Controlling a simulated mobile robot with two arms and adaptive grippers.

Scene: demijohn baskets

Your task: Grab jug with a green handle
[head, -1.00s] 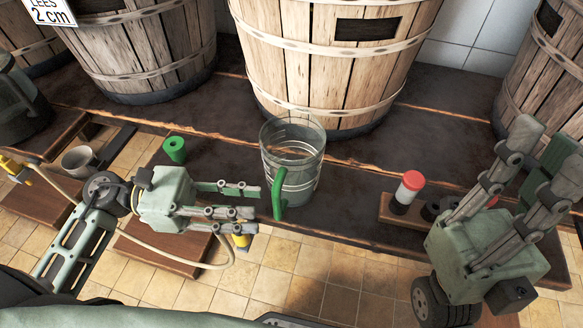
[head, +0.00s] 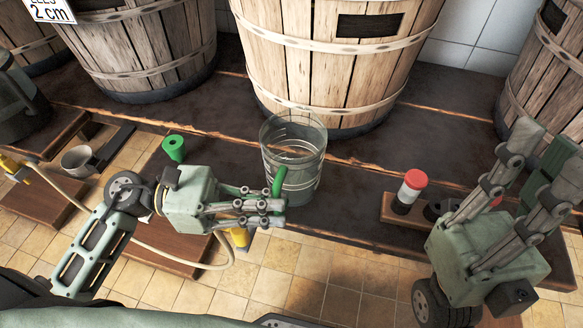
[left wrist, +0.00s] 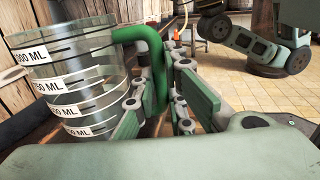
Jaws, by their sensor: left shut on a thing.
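The clear jug (head: 300,160) with white measuring bands stands upright on the dark bench in the middle of the head view. Its green handle (head: 279,181) faces my left gripper (head: 277,207). That gripper is shut on the handle, with its fingers on either side of it and partly hiding its lower end. In the left wrist view the jug (left wrist: 65,85) stands at the left and the green handle (left wrist: 155,65) runs down between the fingers (left wrist: 158,95). My right gripper (head: 535,165) is raised at the right, its fingers apart and empty.
Wooden barrels (head: 335,65) stand along the back of the bench (head: 225,140). A green funnel-like piece (head: 174,148) is left of the jug. A red-capped jar (head: 411,190) sits in a wooden rack at the right. A grey cup (head: 78,160) and a hose (head: 150,248) are at the left.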

